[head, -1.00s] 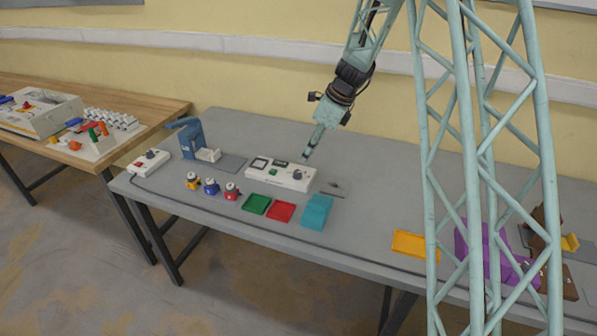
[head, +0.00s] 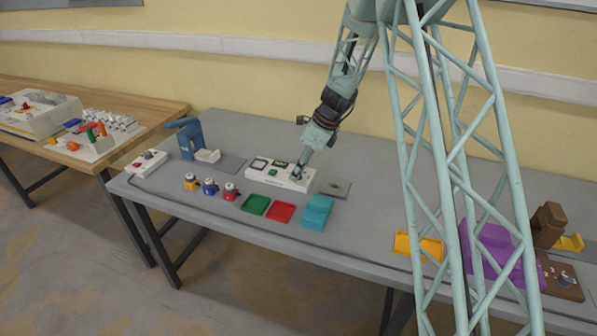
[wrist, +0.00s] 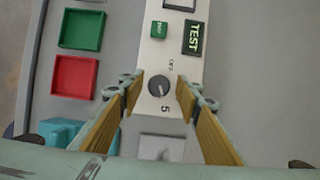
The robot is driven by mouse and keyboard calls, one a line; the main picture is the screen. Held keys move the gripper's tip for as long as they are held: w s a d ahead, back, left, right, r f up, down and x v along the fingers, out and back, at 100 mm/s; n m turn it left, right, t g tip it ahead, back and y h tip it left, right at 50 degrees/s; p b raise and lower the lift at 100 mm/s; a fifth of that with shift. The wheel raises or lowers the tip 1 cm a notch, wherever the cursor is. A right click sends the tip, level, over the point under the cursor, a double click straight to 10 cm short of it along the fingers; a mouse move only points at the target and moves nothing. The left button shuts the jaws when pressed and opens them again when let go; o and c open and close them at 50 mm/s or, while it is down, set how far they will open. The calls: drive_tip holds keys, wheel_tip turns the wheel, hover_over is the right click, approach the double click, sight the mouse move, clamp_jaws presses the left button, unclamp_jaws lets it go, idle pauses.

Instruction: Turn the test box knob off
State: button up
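The test box (head: 264,175) is a long white box on the grey table, with a dark display, a green button (wrist: 159,29) and a TEST label (wrist: 193,38). Its dark round knob (wrist: 159,88) sits near one end in the wrist view, between an OFF label and a "5". The exact pointer direction is hard to tell. My gripper (head: 297,176) is over the right end of the box and covers the knob in the head view. In the wrist view my gripper (wrist: 159,94) is open, one finger on each side of the knob. Contact with the knob is not visible.
A green tray (head: 256,204), a red tray (head: 280,212) and a teal block (head: 316,212) stand in front of the box. A grey plate with a small post (head: 336,189) lies right of it. Yellow, blue and red small parts (head: 210,187) stand at the left.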

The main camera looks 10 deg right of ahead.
drive_tip(key=c, duration=0.9)
drive_tip(key=shift+o, duration=0.2)
